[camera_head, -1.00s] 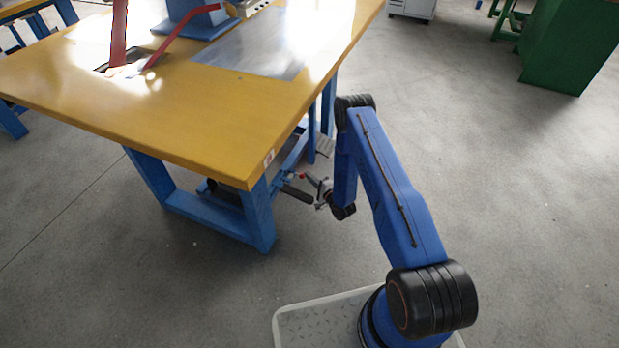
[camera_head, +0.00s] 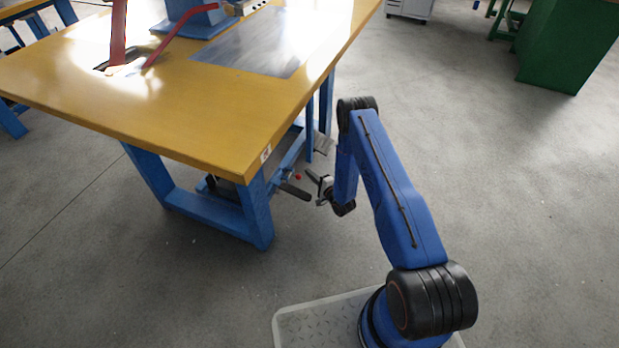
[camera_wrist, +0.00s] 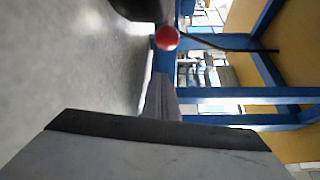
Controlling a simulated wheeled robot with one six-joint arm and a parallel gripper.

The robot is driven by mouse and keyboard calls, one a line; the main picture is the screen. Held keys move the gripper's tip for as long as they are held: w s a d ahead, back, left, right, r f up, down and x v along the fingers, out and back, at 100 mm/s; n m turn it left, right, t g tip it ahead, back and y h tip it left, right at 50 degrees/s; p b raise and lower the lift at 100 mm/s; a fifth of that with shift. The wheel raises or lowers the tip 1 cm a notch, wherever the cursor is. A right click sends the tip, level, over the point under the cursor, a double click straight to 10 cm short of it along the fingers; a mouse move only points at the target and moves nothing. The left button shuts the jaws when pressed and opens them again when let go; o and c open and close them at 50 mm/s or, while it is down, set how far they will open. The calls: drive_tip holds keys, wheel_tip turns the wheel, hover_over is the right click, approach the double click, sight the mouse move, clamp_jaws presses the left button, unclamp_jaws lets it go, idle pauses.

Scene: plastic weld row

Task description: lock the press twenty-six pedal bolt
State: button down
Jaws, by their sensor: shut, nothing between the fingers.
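The pedal bolt shows as a small red knob (camera_head: 298,177) under the near right corner of the yellow-topped press table. The red knob (camera_wrist: 167,38) is also near the top of the wrist view. A black pedal (camera_head: 294,191) sticks out just below it, and its dark shape (camera_wrist: 138,8) is cut off at the top of the wrist view. My gripper (camera_head: 312,179) is shut and empty, just right of the knob, with a small gap between them. In the wrist view my gripper (camera_wrist: 160,130) fills the bottom. Whether the bolt is locked cannot be told.
The table top (camera_head: 150,115) overhangs the knob, and a blue table leg (camera_head: 256,215) stands left of it. The concrete floor (camera_head: 490,190) on the right is clear. A green cabinet (camera_head: 565,45) stands far right.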

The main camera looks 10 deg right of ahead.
drive_tip(key=v, duration=1)
drive_tip(key=shift+d, duration=0.1)
